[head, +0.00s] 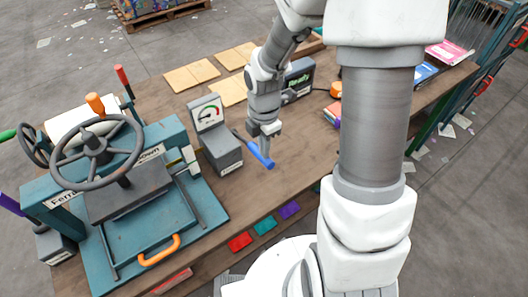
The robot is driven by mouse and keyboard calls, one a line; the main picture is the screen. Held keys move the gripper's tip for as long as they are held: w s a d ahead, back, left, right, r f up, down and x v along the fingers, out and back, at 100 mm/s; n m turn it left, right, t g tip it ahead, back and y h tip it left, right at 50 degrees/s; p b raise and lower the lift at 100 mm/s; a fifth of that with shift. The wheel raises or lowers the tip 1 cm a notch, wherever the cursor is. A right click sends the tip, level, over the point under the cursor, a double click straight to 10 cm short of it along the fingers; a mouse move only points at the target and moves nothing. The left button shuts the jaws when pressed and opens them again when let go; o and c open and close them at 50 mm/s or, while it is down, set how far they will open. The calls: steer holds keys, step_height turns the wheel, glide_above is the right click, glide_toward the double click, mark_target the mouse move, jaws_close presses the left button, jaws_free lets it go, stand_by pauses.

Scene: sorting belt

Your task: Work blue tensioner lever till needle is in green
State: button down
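The blue-handled tensioner lever (260,155) sticks out to the right of a grey box (221,153), on a dark rod. On top of the box stands a gauge (207,113) with a white face and a coloured arc with red and green parts. Its needle is too small to read surely. My gripper (266,146) points down just above the blue handle, overlapping its upper part in the head view. I cannot tell whether the fingers touch the handle or straddle it, nor whether they are open or shut.
A teal press (130,215) with a dark handwheel (97,150) stands left of the box. Cardboard-coloured sheets (192,75) lie behind. A dark display unit (299,78) reading "Ready" stands behind my gripper. Red, teal and purple pieces (264,225) line the front edge.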

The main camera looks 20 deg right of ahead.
mark_target(263, 162)
steer(key=shift+f+b, duration=2.35)
steer(key=shift+f, duration=0.95)
steer(key=shift+w, duration=0.1)
step_height(263, 162, up, 14)
steer(key=p, duration=1.3)
stand_by(0.4)
